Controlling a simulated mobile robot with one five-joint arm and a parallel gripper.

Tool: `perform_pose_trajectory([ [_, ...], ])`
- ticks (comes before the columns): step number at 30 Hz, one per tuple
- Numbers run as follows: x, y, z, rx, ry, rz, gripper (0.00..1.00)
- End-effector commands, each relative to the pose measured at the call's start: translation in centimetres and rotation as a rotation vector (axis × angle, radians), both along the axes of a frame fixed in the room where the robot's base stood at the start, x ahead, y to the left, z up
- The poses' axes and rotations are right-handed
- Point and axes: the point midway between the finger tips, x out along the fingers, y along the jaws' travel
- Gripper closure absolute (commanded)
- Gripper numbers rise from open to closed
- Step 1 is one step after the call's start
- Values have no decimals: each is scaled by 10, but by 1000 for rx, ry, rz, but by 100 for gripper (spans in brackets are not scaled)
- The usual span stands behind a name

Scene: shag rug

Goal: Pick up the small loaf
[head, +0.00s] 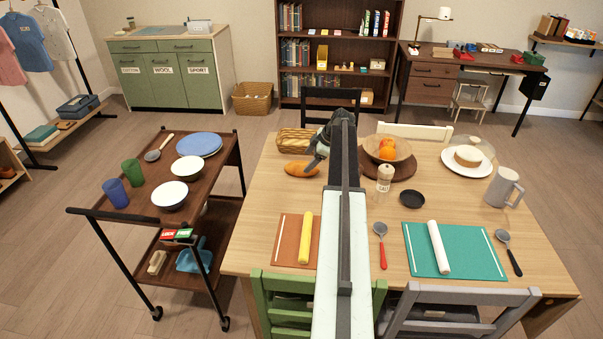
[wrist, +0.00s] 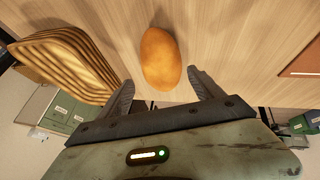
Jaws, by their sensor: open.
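The small loaf (head: 301,169) is an orange-brown oval lying on the wooden dining table (head: 264,208), in front of a woven basket in the head view. In the wrist view the small loaf (wrist: 160,59) lies ahead of my gripper (wrist: 161,88), roughly centred between its two dark fingers. The fingers are spread apart and nothing is between them except the near end of the loaf close by. In the head view my gripper (head: 318,150) is just right of the loaf, partly hidden by my arm.
A woven basket (head: 295,142) stands close behind the loaf; it also shows at the left of the wrist view (wrist: 65,65). A fruit bowl (head: 387,150) and salt shaker (head: 384,178) stand to the right. A placemat (head: 288,240) with a yellow roll lies nearer.

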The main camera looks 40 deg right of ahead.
Motion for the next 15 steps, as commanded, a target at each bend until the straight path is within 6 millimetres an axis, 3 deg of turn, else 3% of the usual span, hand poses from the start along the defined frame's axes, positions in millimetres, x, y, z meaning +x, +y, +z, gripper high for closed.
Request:
perform_pose_trajectory([
  [9, 19, 8, -44, 1, 1, 1, 24],
  [15, 24, 10, -44, 1, 2, 1, 24],
])
